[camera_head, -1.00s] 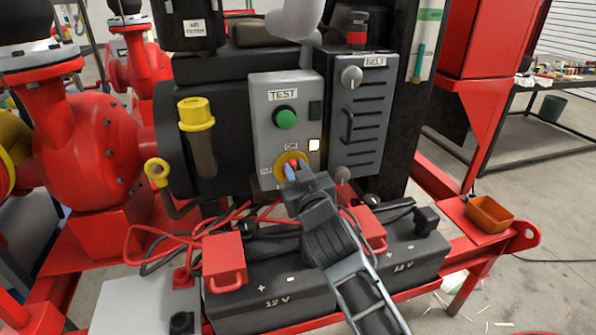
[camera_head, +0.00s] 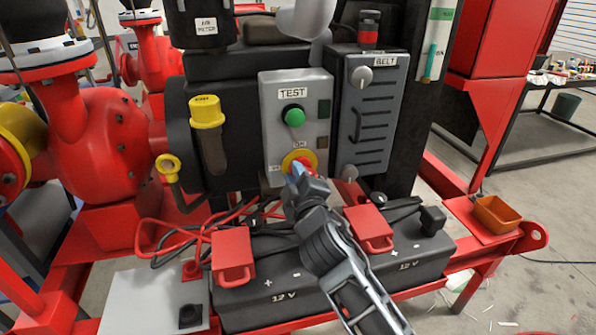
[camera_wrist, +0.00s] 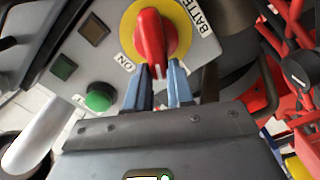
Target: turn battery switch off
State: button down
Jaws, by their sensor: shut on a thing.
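The battery switch is a red knob (camera_wrist: 150,38) on a yellow round plate (camera_wrist: 128,27), with ON and BATTERY labels beside it. In the head view its yellow plate (camera_head: 299,155) sits low on the grey control panel (camera_head: 275,128), and the red knob is partly hidden by my gripper (camera_head: 295,174). In the wrist view my gripper (camera_wrist: 159,72) has its blue fingers at the near end of the knob's handle, one on each side, shut on it. The square lamp (camera_head: 323,142) above and right of the switch is dark.
A green TEST button (camera_head: 293,116) is above the switch. The grey BELT guard (camera_head: 367,115) with knobs stands close on the right. Below are black 12 V batteries (camera_head: 285,290) with red terminal covers (camera_head: 233,250) and loose cables. A yellow-capped filter (camera_head: 207,112) is on the left.

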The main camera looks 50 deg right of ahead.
jog(key=n, duration=0.2)
jog(key=f+n+p, duration=0.1)
jog(key=n, duration=0.2)
jog(key=shift+w+a+f, duration=0.1)
jog(key=shift+a+f, duration=0.05)
jog(key=shift+a, duration=0.05)
jog(key=shift+n, duration=0.4)
jog(key=c, duration=1)
grip_release()
jog(key=shift+b+v, duration=0.8)
jog(key=shift+v, duration=3.1)
jog(key=shift+f, duration=0.1)
